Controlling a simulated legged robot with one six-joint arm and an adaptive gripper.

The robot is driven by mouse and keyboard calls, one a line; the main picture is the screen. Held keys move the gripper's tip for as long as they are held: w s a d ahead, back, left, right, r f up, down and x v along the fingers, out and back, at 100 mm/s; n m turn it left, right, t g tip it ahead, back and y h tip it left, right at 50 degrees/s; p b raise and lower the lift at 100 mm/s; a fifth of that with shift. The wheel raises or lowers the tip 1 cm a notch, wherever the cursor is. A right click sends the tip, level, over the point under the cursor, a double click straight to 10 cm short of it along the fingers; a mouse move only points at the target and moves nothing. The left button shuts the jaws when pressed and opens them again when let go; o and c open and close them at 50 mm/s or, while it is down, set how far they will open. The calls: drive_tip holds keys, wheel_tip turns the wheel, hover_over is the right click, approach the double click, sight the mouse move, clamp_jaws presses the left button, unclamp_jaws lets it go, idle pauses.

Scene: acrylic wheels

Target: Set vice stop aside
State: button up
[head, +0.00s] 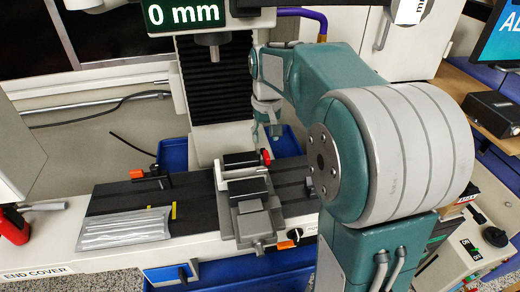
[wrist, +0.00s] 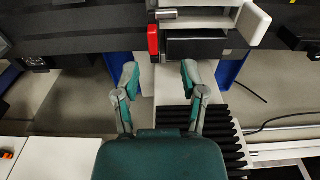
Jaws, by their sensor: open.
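The vice (head: 250,205) is fixed on the dark slotted machine table. A small red piece, seemingly the vice stop (head: 266,157), sits at the right end of its rear black jaw. In the wrist view the stop (wrist: 153,40) is upright at the left end of the black jaw block, just beyond my fingertips. My gripper (wrist: 159,70) is open and empty, with its two fingers apart and the stop roughly ahead of the gap. In the head view my gripper (head: 266,138) hangs behind the vice, partly hidden by my wrist.
A black block with an orange end (head: 137,173) stands at the rear left. The spindle (head: 213,50) hangs above the vice. The black bellows column (head: 213,90) stands close behind my gripper.

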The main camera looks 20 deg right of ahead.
sight(267, 154)
drive_tip(key=shift+w+d+f+g, duration=0.3)
drive_tip(key=shift+w+d+f, duration=0.75)
drive_tip(key=shift+w, duration=0.1)
drive_tip(key=f, duration=0.4)
drive_tip(key=a+f, duration=0.1)
drive_tip(key=f, duration=0.1)
drive_tip(key=shift+f, duration=0.25)
drive_tip(key=shift+d+f, duration=0.3)
drive_tip(key=shift+f, duration=0.2)
drive_tip(key=shift+a, duration=0.1)
clamp_jaws()
